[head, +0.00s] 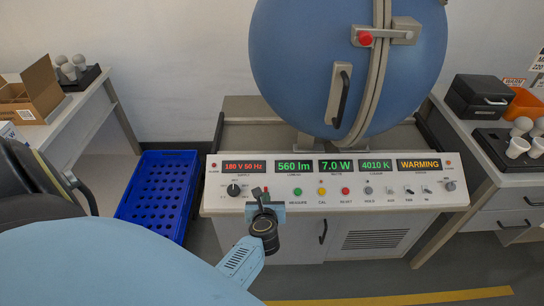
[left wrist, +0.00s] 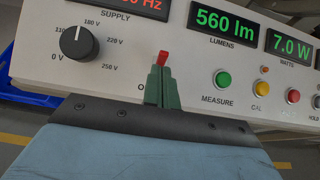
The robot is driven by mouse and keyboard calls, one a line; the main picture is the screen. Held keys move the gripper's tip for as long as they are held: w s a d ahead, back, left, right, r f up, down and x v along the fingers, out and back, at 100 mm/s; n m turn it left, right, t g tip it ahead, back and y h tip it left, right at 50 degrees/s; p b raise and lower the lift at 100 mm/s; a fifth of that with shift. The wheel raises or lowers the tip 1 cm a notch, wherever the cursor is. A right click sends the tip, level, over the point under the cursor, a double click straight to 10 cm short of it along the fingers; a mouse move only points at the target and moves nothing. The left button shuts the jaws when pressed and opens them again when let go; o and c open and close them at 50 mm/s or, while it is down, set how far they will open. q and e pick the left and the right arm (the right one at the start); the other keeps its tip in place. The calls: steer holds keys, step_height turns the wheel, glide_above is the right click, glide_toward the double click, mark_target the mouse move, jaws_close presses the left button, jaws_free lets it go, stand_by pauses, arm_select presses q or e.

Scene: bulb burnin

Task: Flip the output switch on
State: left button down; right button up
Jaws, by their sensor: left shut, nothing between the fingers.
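The control panel (head: 335,207) spans the front of the bench. The output switch, a small lever with a red tip (left wrist: 163,55), rises just beyond my fingertips in the left wrist view. Its label is mostly hidden by my fingers. My left gripper (left wrist: 161,82) is shut and empty, its green fingers together at the switch; I cannot tell whether they touch it. In the head view my left gripper (head: 264,199) is in front of the panel, right of the supply knob (head: 233,189), and largely covers the switch. My right gripper is not in view.
The green measure button (left wrist: 222,79) is close right of my fingers. A blue sphere (head: 300,60) stands behind the panel. A blue crate (head: 150,212) is left.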

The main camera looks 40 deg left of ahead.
arm_select(q)
steer(key=shift+b, duration=0.3)
steer(key=shift+r, duration=0.15)
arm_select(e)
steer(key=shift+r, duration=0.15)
arm_select(q)
steer(key=shift+r+p, duration=0.7)
steer(key=shift+p, duration=0.1)
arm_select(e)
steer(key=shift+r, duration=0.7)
arm_select(q)
steer(key=shift+s+d+r, duration=0.1)
steer(key=shift+d+r, duration=0.05)
steer(key=shift+r, duration=0.05)
steer(key=s+d+r+p, duration=0.4)
steer(key=s+r+p, duration=0.1)
steer(key=r+p, duration=0.1)
steer(key=shift+r+p, duration=0.4)
steer(key=shift+r, duration=0.1)
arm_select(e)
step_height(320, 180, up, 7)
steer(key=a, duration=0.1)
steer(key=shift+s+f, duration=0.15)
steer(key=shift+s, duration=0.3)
